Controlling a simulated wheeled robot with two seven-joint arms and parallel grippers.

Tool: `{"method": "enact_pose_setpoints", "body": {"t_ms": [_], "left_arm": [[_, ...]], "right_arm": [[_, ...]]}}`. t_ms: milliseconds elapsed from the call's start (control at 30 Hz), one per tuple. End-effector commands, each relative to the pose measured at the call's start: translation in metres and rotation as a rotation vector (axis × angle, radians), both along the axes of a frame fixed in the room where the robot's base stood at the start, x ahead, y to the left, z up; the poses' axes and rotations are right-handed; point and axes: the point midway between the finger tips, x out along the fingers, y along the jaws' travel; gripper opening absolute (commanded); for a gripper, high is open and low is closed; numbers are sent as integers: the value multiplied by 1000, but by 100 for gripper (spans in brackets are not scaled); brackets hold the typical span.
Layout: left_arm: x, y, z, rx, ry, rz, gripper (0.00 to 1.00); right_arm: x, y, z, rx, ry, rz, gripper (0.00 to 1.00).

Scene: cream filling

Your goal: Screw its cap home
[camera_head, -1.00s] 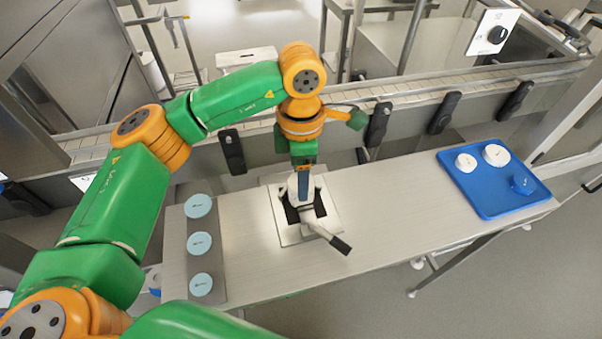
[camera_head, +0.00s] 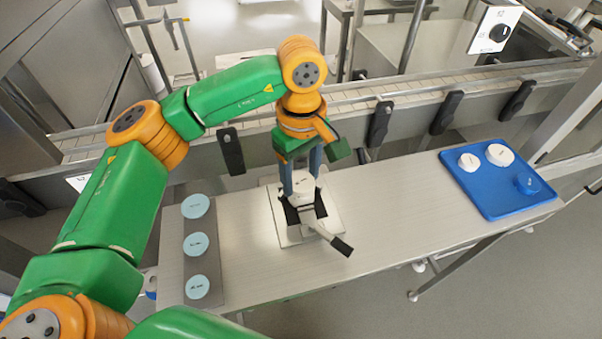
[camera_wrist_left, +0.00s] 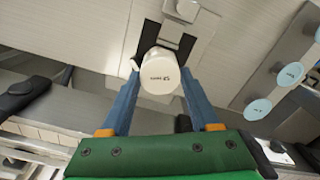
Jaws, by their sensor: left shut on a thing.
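A white round cap with dark print on its top (camera_head: 303,178) sits at the clamp fixture in the middle of the table. It also shows between my fingers in the wrist view (camera_wrist_left: 160,72). My left gripper (camera_head: 305,182) reaches down from above and is shut on the cap, one blue finger on each side. The fixture (camera_head: 322,230) has black jaws, a metal plate and a black-ended lever pointing front right. What sits under the cap is mostly hidden, so I cannot tell how far down the cap sits. My right gripper is not in view.
A blue tray (camera_head: 482,203) at the right holds two white round pieces (camera_head: 500,155) and a blue one (camera_head: 527,184). Several light-blue discs (camera_head: 197,244) lie on a grey strip at the left. The conveyor (camera_head: 420,101) runs behind. The table between fixture and tray is clear.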

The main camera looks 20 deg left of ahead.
Motion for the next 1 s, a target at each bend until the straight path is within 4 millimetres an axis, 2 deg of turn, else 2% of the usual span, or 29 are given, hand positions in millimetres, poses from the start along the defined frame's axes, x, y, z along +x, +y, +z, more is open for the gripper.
{"method": "enact_pose_setpoints", "body": {"t_ms": [100, 233, 300, 333, 533, 567, 633, 667, 900, 967, 1000], "left_arm": [[0, 0, 0, -1, 1, -31, 13], [0, 0, -1, 0, 0, -313, 13], [0, 0, -1, 0, 0, -436, 0], [0, 0, 0, 0, 0, -468, 0], [0, 0, 0, 0, 0, -501, 0], [0, 0, 0, 0, 0, -500, 64], [0, 0, 0, 0, 0, -500, 83], [0, 0, 0, 0, 0, -499, 87], [0, 0, 0, 0, 0, -497, 87], [0, 0, -1, 0, 0, -451, 87], [0, 0, -2, -1, -1, -372, 87]], "right_arm": [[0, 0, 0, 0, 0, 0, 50], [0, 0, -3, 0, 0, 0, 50], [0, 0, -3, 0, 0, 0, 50], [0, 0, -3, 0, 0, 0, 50], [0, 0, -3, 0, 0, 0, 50], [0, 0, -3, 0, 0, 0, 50], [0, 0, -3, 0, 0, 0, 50], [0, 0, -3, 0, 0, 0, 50], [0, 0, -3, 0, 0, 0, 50], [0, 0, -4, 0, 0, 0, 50], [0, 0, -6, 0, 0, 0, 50]]}}
